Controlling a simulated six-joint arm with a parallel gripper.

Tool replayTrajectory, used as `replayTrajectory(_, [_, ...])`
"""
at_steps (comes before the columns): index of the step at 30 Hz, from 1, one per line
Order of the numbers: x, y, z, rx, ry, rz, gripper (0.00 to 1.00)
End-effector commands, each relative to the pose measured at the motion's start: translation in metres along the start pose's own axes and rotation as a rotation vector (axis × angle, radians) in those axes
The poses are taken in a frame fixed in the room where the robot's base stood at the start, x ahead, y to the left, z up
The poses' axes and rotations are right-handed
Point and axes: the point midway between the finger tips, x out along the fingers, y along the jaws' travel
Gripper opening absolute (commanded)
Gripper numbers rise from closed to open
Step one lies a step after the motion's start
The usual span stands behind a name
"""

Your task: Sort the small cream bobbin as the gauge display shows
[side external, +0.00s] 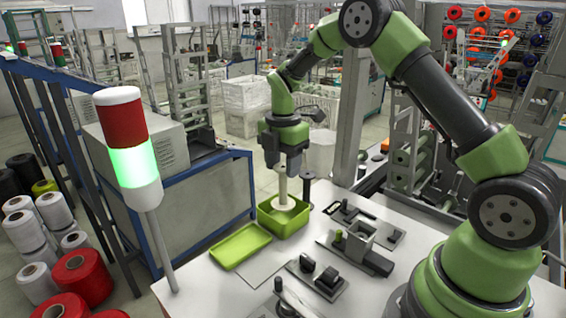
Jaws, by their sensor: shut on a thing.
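My gripper (283,164) points down and is shut on the small cream bobbin (282,188). The bobbin hangs upright, its shaft below the jaws and its wide round lower end within the outline of the deep green bin (291,229). I cannot tell whether it touches the bin's floor. A shallow green tray (240,246) lies to the left of and in front of the bin. A grey metal fixture (355,247) stands on the white table to the right. No gauge readout is legible; a signal tower (130,165) at the left glows green below its red section.
Small black and grey devices (318,277) stand at the table's front, and a flat black part (345,212) lies right of the bin. The white table (215,285) has bare room at its front left. Thread cones (80,275) stand on the floor at left.

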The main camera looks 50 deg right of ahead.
Motion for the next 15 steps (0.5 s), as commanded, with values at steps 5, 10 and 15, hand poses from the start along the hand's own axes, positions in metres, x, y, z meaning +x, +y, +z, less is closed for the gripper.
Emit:
replayTrajectory(5, [0.004,0.000,0.000,0.000,0.000,-0.001,0.30])
replayTrajectory(10, [0.009,0.000,0.000,0.001,0.001,0.000,0.30])
replayTrajectory(15, [0.015,0.000,0.000,0.001,0.000,0.000,0.30])
